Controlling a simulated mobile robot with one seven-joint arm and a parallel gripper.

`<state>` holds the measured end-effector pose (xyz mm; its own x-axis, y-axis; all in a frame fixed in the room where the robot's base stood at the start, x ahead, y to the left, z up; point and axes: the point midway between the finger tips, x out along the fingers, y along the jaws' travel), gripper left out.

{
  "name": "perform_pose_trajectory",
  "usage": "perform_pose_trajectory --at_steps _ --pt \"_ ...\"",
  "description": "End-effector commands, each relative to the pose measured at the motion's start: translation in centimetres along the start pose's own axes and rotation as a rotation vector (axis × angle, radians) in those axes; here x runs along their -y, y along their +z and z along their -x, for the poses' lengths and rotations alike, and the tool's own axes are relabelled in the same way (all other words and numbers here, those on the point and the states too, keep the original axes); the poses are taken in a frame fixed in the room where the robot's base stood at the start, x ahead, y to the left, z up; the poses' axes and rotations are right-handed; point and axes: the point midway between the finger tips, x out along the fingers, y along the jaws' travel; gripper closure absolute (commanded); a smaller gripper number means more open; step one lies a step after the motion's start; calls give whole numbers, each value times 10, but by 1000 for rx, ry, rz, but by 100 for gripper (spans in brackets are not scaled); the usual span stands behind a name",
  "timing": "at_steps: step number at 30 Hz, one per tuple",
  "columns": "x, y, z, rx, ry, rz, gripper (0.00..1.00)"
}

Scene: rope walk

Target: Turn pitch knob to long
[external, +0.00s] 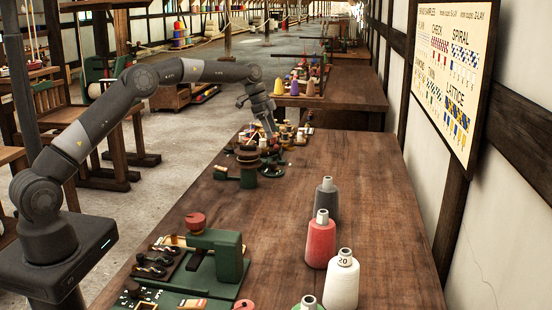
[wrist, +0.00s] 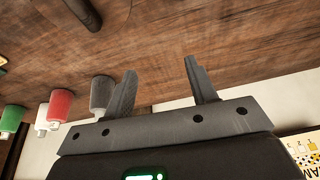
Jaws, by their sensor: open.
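My gripper (external: 270,132) reaches down over the cluster of small machine parts (external: 290,140) at the far left of the near table. In the wrist view its two fingers (wrist: 162,80) stand apart with nothing between them. No knob shows between or touching the fingers there. A dark spool-like fitting on a green stand (external: 247,165) is just in front of my gripper. I cannot tell which part is the pitch knob, nor read any setting marked long.
The wooden table (external: 370,190) is mostly bare on its right. A grey cone (external: 326,199), a red cone (external: 320,242) and a white cone (external: 343,282) stand in its near middle. A pattern board (external: 455,70) hangs on the right wall. Purple and yellow cones (external: 312,89) stand farther back.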

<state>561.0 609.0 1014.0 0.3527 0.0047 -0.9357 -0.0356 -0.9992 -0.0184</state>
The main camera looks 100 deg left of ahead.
Motion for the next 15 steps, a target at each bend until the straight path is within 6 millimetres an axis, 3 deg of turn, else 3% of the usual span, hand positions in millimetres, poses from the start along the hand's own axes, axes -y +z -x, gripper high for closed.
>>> perform_pose_trajectory --at_steps 15 --pt "-82 -54 36 26 -15 -34 48"
